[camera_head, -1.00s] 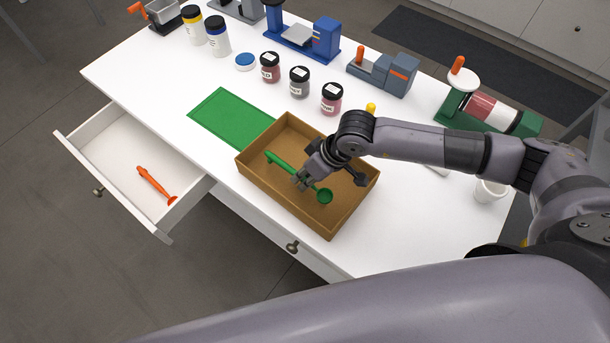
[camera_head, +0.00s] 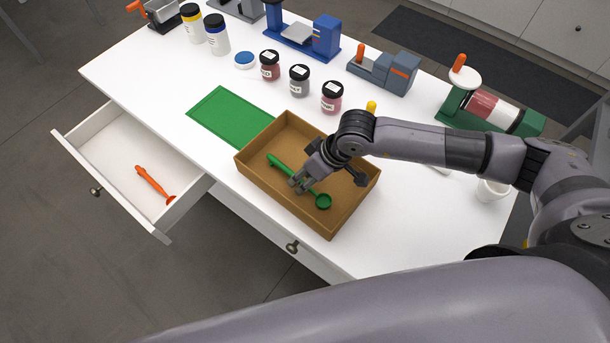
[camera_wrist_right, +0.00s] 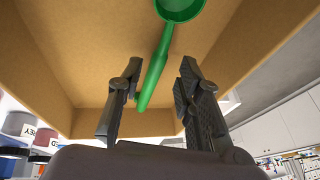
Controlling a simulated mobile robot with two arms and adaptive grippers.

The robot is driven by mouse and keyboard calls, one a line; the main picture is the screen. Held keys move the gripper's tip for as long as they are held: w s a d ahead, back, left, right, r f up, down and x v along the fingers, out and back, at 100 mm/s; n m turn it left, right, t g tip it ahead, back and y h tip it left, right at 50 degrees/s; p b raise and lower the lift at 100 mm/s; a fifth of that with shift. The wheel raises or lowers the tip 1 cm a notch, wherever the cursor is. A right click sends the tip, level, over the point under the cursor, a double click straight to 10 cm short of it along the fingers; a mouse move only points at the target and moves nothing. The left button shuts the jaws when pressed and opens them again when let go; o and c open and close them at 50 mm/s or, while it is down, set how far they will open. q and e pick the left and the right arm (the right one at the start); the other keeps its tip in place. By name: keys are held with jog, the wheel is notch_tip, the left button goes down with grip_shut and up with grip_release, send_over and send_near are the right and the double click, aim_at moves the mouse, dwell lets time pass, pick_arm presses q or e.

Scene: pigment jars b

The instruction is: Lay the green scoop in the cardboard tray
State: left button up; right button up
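The green scoop (camera_head: 323,201) lies inside the brown cardboard tray (camera_head: 330,229), with its bowl toward the tray's near right side and its handle toward the far left. My right gripper (camera_head: 297,184) is low inside the tray at the handle and hides part of it. In the right wrist view, the gripper's two fingers (camera_wrist_right: 160,68) are spread, with the scoop's handle (camera_wrist_right: 154,78) between them and gaps on both sides. The scoop's bowl (camera_wrist_right: 181,6) is cut off at the top edge. My left gripper is not in view.
A green mat (camera_head: 228,116) lies beside the tray. Several jars, including a pink one (camera_head: 332,97), stand behind it. An open drawer (camera_head: 118,163) holds an orange scoop (camera_head: 154,184). A white cup (camera_head: 491,191) stands at right. The table's front right is clear.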

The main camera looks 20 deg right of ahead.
jog(key=shift+r+p, duration=0.25)
jog(key=shift+p, duration=0.05)
jog(key=shift+r+p, duration=0.75)
jog(key=shift+p, duration=0.3)
jog(key=shift+s+d+r+b, duration=0.1)
jog(key=shift+d+r+b, duration=0.4)
jog(key=shift+b, duration=0.35)
jog(key=b+v, duration=0.2)
jog(key=v, duration=0.8)
jog(key=shift+s+a, duration=0.15)
jog(key=shift+a, duration=0.05)
